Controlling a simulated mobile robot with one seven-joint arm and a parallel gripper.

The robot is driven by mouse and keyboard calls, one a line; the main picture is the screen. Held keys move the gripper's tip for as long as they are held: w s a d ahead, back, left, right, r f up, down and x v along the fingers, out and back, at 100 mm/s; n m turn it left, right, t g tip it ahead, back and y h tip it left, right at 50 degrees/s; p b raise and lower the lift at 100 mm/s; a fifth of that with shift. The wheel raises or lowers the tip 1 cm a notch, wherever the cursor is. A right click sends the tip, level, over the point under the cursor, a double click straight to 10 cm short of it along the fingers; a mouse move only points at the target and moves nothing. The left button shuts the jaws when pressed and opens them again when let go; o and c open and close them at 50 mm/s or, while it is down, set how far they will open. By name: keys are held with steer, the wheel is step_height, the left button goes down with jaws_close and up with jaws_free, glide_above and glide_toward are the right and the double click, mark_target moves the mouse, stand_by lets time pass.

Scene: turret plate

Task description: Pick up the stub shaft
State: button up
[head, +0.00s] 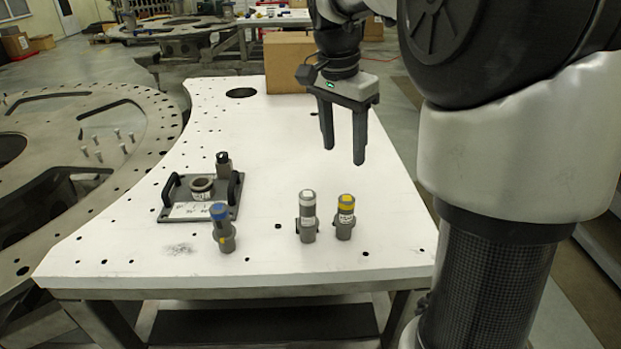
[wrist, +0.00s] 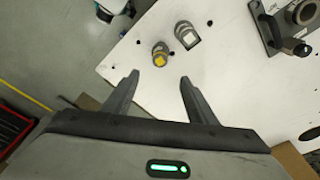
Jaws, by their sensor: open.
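Several short grey shaft-like pieces stand upright on the white table. One has a blue top (head: 221,226), one a white top (head: 308,215) and one a yellow top (head: 345,216); which is the stub shaft I cannot tell. The white-topped piece (wrist: 186,36) and yellow-topped piece (wrist: 160,56) also show in the wrist view, beyond my fingertips. A dark-topped piece (head: 223,165) stands by the fixture plate; it also shows in the wrist view (wrist: 298,48). My gripper (head: 344,154) is open and empty above the table, apart from all pieces; its fingers also show in the wrist view (wrist: 158,77).
The fixture plate (head: 172,213) has two black handles and a raised ring (head: 202,187). A cardboard box (head: 289,62) stands at the table's far end. A large holed ring plate (head: 150,105) lies left. The white table (head: 275,135) is clear at its middle.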

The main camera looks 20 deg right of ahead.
glide_toward(346, 198)
steer(key=f, duration=0.5)
steer(key=shift+d+f+b, duration=0.15)
steer(key=shift+d+b, duration=0.2)
steer(key=shift+b, duration=0.05)
steer(key=shift+w+d+f, duration=0.1)
steer(key=shift+d+f, duration=0.05)
steer(key=shift+f, duration=0.9)
steer(key=shift+w+d+f, duration=0.1)
steer(key=shift+d+f, duration=0.05)
steer(key=shift+f, duration=0.85)
steer(key=shift+w+d+f, duration=0.1)
steer(key=shift+d+f, duration=0.05)
steer(key=shift+f, duration=0.9)
steer(key=shift+r, duration=0.1)
jaws_close()
